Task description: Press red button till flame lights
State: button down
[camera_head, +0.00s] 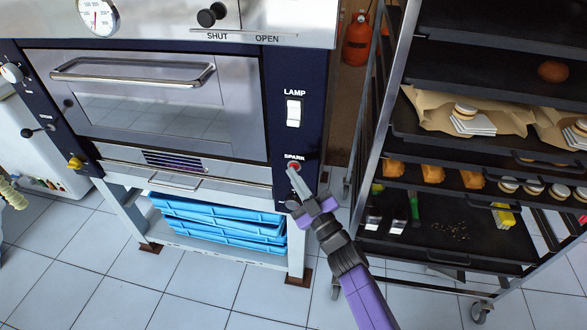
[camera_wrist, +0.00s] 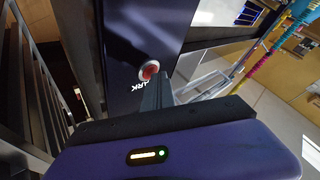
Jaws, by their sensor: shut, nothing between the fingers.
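The red button (camera_head: 294,166) sits on the dark blue right panel of the oven, under the word SPARK. In the wrist view the red button (camera_wrist: 149,71) shows whole in its pale ring, just beyond my fingertips. My gripper (camera_head: 293,172) is shut and empty, its tips pointing at the button from just below; in the wrist view its fingers (camera_wrist: 158,84) end close beside it. I cannot tell whether the tips touch the button. A slotted vent (camera_head: 176,161) lies under the oven door; I see no clear flame in it.
The LAMP switch (camera_head: 293,113) is above the button. A wheeled rack (camera_head: 372,140) with trays of baked goods stands close on the right. Blue crates (camera_head: 220,222) sit under the oven. A red gas bottle (camera_head: 357,40) stands behind. The tiled floor in front is clear.

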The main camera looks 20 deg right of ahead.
jog(key=shift+s, duration=0.1)
jog(key=shift+s+a, duration=0.5)
jog(key=shift+s, duration=0.2)
jog(key=shift+a, duration=0.1)
jog(key=s+a, duration=0.1)
jog(key=s, duration=0.1)
jog(key=s+a, duration=0.1)
jog(key=s, duration=0.1)
jog(key=shift+a, duration=0.4)
dwell(0.7)
